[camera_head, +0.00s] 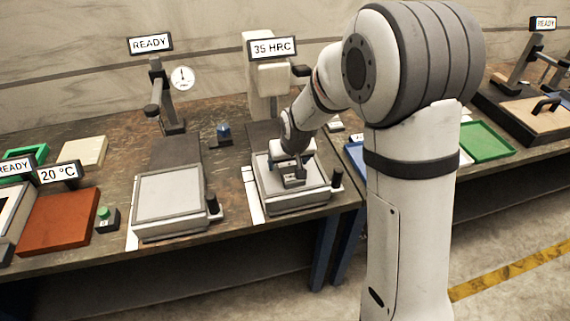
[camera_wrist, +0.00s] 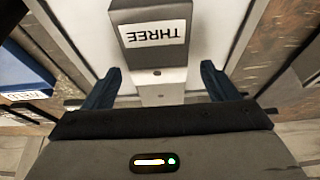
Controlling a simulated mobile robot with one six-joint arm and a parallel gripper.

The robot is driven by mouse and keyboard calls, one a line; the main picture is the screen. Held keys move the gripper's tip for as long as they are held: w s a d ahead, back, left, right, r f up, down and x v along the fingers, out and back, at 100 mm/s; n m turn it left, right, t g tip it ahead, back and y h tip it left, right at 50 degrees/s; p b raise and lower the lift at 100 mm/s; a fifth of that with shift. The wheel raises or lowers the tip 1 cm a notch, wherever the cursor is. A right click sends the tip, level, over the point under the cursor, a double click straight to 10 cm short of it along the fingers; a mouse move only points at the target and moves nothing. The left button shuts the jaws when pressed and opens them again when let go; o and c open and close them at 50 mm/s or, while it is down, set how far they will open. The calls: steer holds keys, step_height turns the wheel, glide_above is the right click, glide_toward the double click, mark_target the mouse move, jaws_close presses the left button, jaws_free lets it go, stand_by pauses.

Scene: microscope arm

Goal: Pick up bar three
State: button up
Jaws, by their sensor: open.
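Bar three is a grey metal bar (camera_wrist: 160,58) with a white label reading THREE, upside down in the wrist view. It lies on the pale plate (camera_head: 312,197) of the machine with the 35 HRC sign in the head view. My gripper (camera_wrist: 160,82) is open, with one dark blue finger on each side of the bar and a gap on both sides. In the head view my gripper (camera_head: 293,167) is low over the plate and hides part of the bar.
The 35 HRC sign (camera_head: 273,47) and its machine column stand behind my gripper. A black knob (camera_head: 337,178) is at the plate's right corner. A second machine with a grey plate (camera_head: 168,200) stands to the left. A green tray (camera_head: 485,142) is at right.

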steer(key=shift+w+f, duration=0.1)
steer(key=shift+f, duration=0.2)
jaws_close()
steer(key=shift+w+r, duration=0.1)
stand_by(0.9)
